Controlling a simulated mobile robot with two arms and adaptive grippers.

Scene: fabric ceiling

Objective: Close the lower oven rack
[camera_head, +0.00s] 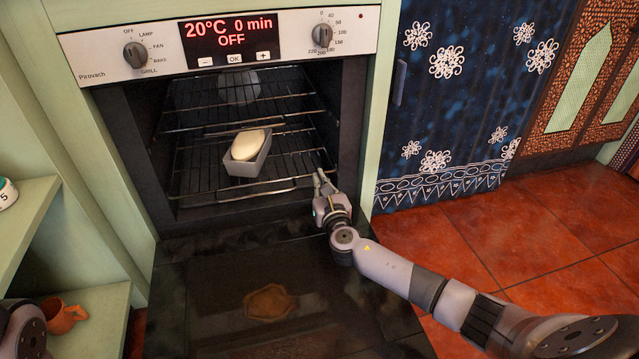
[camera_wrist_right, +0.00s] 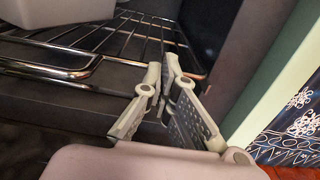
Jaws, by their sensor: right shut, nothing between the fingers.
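The lower oven rack (camera_head: 215,195) is a wire shelf in the open oven. Its front bar shows across the oven mouth and also in the right wrist view (camera_wrist_right: 45,76). A grey loaf tin (camera_head: 248,163) with a pale loaf stands on it; part of the tin shows at the top left of the wrist view. My right gripper (camera_head: 321,178) is at the right front end of the lower rack, close to its corner. Its fingertips (camera_wrist_right: 163,75) are together with nothing between them. I cannot tell whether they touch the rack. Only a piece of my left arm shows at the lower left.
The upper rack (camera_head: 235,103) sits above, inside the oven. The oven door (camera_head: 210,300) is folded down in front. Oven side walls stand close to my right gripper. A shelf with an orange cup (camera_head: 64,315) is at left; tiled floor (camera_head: 520,230) is open at right.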

